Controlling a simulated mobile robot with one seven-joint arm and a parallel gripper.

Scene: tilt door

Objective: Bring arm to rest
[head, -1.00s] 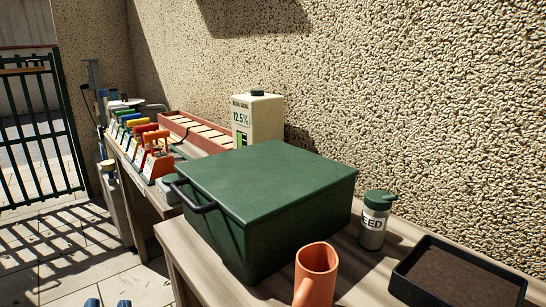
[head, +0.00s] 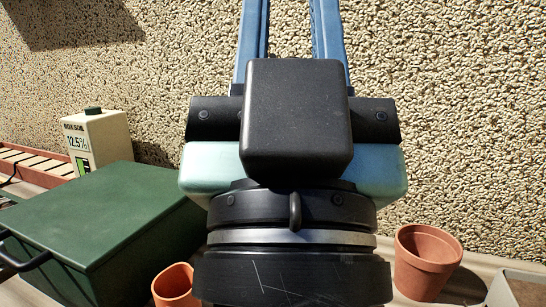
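My gripper (head: 290,25) fills the middle of the head view, very close to the camera. Its two blue fingers point up and are spread apart, with bare wall showing between them. Their tips are cut off by the top edge. I see nothing held between the visible parts of the fingers. The gripper's body and wrist hide much of the bench behind.
A closed green box (head: 105,215) with a dark handle stands at left. Behind it are a cream container (head: 97,140) and a reddish tray (head: 35,165). Terracotta pots flank my wrist, left (head: 173,287) and right (head: 424,262). A pebbled wall (head: 460,110) stands behind.

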